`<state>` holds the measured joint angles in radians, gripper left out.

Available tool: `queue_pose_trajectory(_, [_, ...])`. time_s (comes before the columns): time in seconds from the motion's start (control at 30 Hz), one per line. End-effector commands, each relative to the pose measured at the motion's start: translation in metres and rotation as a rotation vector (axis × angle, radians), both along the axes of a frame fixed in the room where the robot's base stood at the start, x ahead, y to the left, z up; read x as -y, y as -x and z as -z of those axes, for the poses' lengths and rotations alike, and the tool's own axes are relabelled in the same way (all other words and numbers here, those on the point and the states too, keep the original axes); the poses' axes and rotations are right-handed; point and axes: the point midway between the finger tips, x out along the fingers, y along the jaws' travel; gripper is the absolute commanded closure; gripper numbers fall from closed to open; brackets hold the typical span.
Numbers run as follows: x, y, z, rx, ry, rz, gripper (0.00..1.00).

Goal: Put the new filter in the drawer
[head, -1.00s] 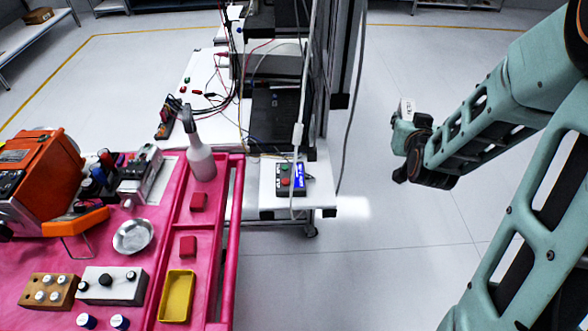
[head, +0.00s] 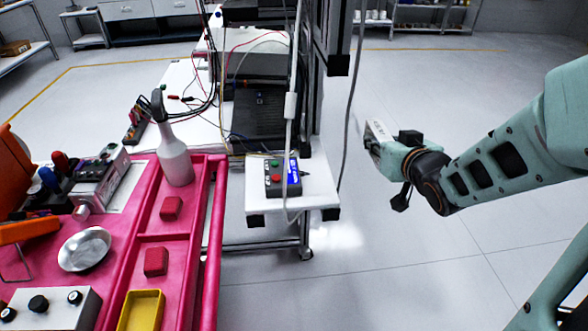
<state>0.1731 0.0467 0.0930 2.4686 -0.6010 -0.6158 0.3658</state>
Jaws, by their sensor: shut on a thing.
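My gripper (head: 380,146) is at the end of my arm, at the right of the head view, over open floor and apart from the cart and the bench. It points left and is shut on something. A pale, flat, boxy piece (head: 376,132) shows at its tip; I cannot tell for certain that this is the new filter. The fingers are too small and partly hidden to make out. No open drawer shows. Grey cabinets with drawer-like fronts (head: 125,10) stand far back at the left.
A white bench with a button box (head: 283,177) stands at centre. Floor right of it is clear.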

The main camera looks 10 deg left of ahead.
Motion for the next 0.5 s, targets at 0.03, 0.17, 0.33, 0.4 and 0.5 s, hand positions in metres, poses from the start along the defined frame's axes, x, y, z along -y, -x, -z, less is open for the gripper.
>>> queue_pose_trajectory(0.03, [0.0,0.0,0.004,0.001,0.001,-0.003,1.0])
queue_pose_trajectory(0.17, [-0.01,-0.003,0.01,0.0,0.001,-0.007,1.0])
queue_pose_trajectory(0.33, [-0.038,-0.014,0.025,-0.001,0.0,-0.011,1.0])
queue_pose_trajectory(0.4, [-0.051,-0.02,0.03,-0.002,-0.001,-0.011,1.0])
queue_pose_trajectory(0.5, [-0.068,-0.027,0.039,-0.003,0.0,-0.009,1.0])
